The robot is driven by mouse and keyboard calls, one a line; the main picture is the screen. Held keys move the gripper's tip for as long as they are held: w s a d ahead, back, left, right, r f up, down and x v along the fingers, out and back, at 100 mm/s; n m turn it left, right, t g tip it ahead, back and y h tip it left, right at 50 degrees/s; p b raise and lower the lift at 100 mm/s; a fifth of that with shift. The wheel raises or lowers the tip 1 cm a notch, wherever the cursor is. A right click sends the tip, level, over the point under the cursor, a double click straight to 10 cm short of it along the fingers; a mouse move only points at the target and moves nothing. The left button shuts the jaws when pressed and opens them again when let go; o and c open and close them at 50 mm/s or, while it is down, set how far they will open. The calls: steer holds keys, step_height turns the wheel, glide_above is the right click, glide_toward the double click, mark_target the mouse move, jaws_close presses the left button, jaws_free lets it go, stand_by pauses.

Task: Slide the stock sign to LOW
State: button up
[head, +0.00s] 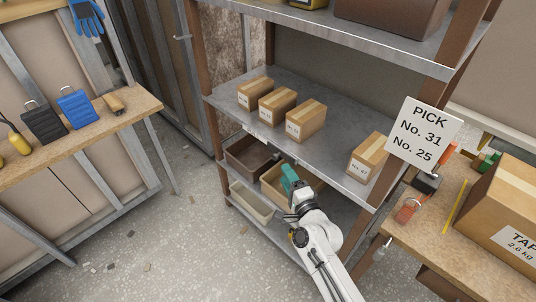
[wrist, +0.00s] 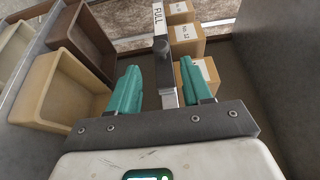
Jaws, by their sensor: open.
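The stock sign shows in the wrist view as a white plate reading FULL (wrist: 158,18) on the metal front edge of the shelf. A small grey block (wrist: 161,46) sits just below the lettering, on the same strip; I cannot tell if it is the sign's slider. No LOW lettering is readable. My gripper (wrist: 160,88) is open and empty, its teal fingers on either side of the strip, short of the grey block. In the head view my gripper (head: 289,180) is at the shelf's front edge, right of a small white label (head: 252,131).
Several cartons (head: 306,120) stand on the shelf above. A brown bin (head: 247,158) and a tan bin (wrist: 62,92) lie close beside my gripper. A PICK sign (head: 424,132) hangs at the right upright. The floor (head: 165,235) at left is mostly clear.

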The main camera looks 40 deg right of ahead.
mark_target(275, 159)
steer(key=x, duration=0.9)
steer(key=shift+w, duration=0.2)
steer(key=shift+c, duration=0.4)
jaws_close()
